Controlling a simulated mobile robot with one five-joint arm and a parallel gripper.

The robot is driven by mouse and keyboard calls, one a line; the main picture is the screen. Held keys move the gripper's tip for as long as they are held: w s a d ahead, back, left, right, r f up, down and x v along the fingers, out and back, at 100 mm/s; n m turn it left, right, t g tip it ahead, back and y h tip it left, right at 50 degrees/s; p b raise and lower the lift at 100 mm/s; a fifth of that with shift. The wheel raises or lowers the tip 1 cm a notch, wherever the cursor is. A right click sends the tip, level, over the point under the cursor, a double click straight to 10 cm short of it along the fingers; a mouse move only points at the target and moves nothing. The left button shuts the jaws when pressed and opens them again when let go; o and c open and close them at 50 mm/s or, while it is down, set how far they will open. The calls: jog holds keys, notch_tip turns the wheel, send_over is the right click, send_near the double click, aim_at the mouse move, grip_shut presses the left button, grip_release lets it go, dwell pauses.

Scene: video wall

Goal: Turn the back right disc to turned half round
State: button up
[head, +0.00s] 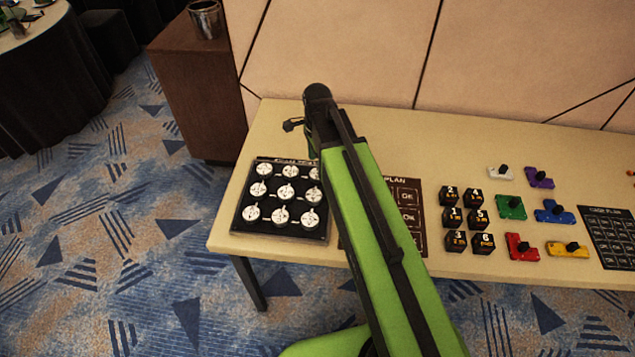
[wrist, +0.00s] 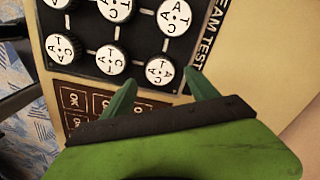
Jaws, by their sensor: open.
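The back right disc (head: 314,173) is a white-topped round knob with black letters on the black board (head: 240,222), partly hidden by my arm in the head view. In the wrist view the same disc (wrist: 160,70) is the lower right one, beside the board's title strip. My gripper (wrist: 162,80) is open, its two green fingertips appearing on either side of the disc's near edge. Nothing is held. I cannot tell whether the fingers touch the disc or hover above it. In the head view my gripper (head: 312,153) is over the board's back right corner.
The other discs (head: 286,193) stand close by in rows. A brown plan card (head: 408,215) lies right of the board, partly behind my arm. Several black numbered cubes (head: 455,218) and coloured knobbed pieces (head: 510,207) lie farther right. The wall (head: 370,50) rises behind the table.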

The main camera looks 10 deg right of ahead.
notch_tip(320, 180, down, 4)
jog(key=b, duration=0.2)
jog(key=shift+f+b, duration=0.2)
jog(key=shift+b, duration=0.2)
jog(key=shift+r, duration=0.1)
jog(key=c, duration=1.4)
jog(key=shift+n, duration=0.4)
